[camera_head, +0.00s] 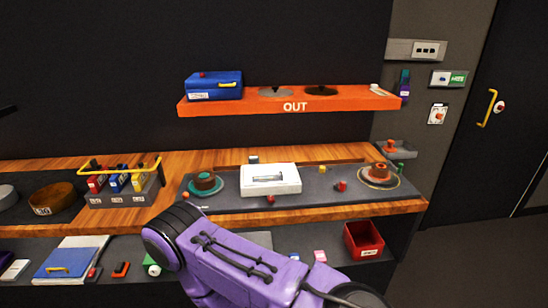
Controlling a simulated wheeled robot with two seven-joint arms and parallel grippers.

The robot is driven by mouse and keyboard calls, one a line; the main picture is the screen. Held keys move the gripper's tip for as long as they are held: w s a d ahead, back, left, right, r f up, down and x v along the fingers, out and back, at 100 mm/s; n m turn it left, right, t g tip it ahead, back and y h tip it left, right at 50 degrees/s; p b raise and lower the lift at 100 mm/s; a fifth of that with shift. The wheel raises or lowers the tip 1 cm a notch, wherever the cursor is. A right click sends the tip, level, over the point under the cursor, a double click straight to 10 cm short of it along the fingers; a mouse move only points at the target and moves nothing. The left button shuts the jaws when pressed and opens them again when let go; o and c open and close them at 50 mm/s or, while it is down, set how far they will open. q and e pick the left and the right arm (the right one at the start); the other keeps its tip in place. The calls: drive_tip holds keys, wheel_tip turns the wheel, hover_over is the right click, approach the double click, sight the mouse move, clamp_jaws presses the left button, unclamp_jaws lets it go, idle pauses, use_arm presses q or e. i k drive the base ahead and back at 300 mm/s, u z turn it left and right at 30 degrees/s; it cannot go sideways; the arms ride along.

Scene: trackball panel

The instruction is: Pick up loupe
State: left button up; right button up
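I cannot make out a loupe for certain among the small items. A small dark-and-light item (253,159) stands behind the white box (270,180) on the grey mat (222,200); it is too small to identify. Several small red and yellow pieces lie around that box. A purple arm link of mine (225,262) crosses the bottom middle and hides part of the lower shelf. Neither gripper shows in the head view.
An orange shelf (230,107) marked OUT holds a blue case (213,86) and dark discs. Round stands (205,184) (379,177) flank the white box. A red bin (364,240) sits below right.

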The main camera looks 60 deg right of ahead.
sight(252, 160)
drive_tip(key=z, duration=1.4)
